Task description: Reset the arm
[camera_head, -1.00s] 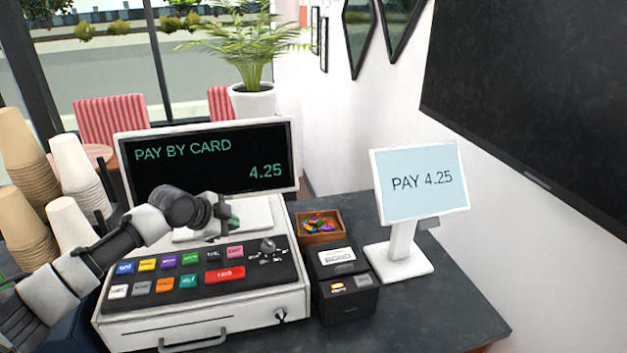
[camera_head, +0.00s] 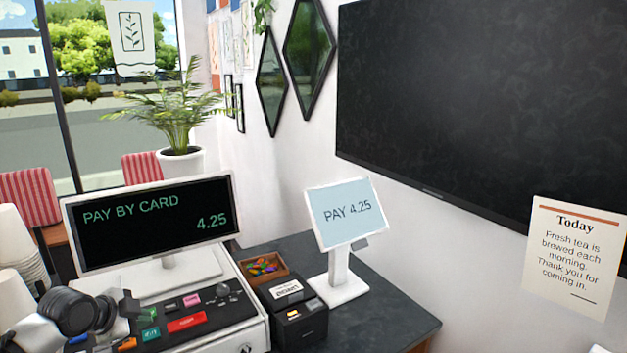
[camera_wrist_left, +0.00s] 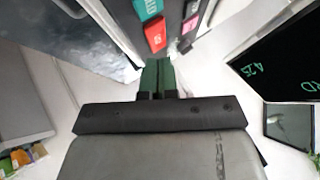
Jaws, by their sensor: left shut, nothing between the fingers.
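My left arm shows at the lower left of the head view, with its gripper (camera_head: 122,306) over the left part of the register keypad. In the left wrist view the green fingers (camera_wrist_left: 158,76) are together, with nothing between them. The cash register (camera_head: 215,335) has colored keys, including a red key (camera_head: 187,322), which also shows past the fingertips in the wrist view (camera_wrist_left: 155,36). Its large screen (camera_head: 150,222) reads PAY BY CARD 4.25. My right gripper is not in view.
A card terminal (camera_head: 300,318), a tray of colorful pieces (camera_head: 262,268) and a tilted display (camera_head: 345,212) reading PAY 4.25 stand right of the register. White cups (camera_head: 20,250) stack at the left. The dark counter (camera_head: 385,318) is clear at the right.

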